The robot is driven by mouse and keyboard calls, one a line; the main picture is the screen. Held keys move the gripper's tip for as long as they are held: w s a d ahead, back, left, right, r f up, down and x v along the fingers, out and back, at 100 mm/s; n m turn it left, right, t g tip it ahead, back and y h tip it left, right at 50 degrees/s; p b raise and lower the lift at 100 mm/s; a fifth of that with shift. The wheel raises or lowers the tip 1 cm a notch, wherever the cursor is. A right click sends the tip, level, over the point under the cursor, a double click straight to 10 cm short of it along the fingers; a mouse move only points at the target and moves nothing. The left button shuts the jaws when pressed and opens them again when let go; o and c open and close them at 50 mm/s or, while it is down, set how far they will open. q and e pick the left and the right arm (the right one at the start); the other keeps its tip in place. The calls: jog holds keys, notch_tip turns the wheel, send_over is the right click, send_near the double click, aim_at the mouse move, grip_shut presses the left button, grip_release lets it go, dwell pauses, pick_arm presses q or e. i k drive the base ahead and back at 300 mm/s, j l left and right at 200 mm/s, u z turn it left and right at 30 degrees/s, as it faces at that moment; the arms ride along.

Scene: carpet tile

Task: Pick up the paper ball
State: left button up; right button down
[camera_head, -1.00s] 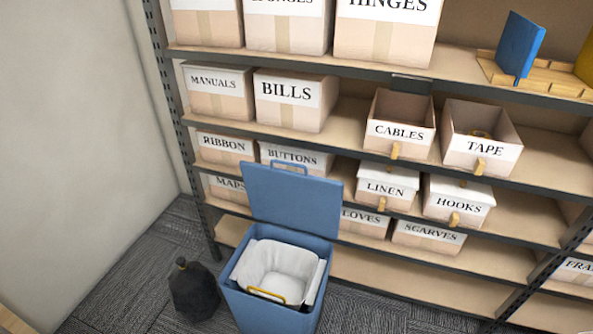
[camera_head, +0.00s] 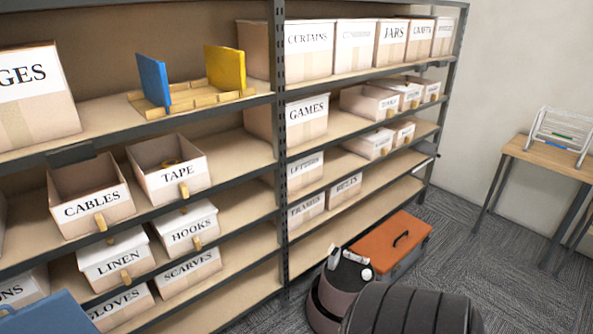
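I cannot make out a paper ball for certain in the head view. A few small white things (camera_head: 366,274) lie on top of a dark brown rounded object (camera_head: 326,298) at the lower middle. They are too small to tell what they are. Neither of my grippers is in view.
A metal shelf rack (camera_head: 281,150) with labelled boxes fills the left and middle. An orange-lidded grey box (camera_head: 392,240) stands on the carpet by it. A black ribbed object (camera_head: 415,312) is in front. A wooden table (camera_head: 550,157) with a white rack (camera_head: 560,135) stands right.

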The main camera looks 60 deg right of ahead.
aim_at(366, 273)
jog(key=i+l+z, duration=0.15)
jog(key=z, duration=0.15)
jog(key=i+l+z, duration=0.25)
jog(key=j+z, duration=0.1)
jog(key=z, duration=1.95)
jog(key=i+j+z, duration=0.2)
jog(key=i+z, duration=0.15)
jog(key=i, duration=0.15)
jog(key=i+j+z, duration=0.35)
jog(key=i, duration=0.15)
jog(key=i+j+z, duration=0.35)
jog(key=i+j, duration=0.05)
jog(key=j, duration=0.1)
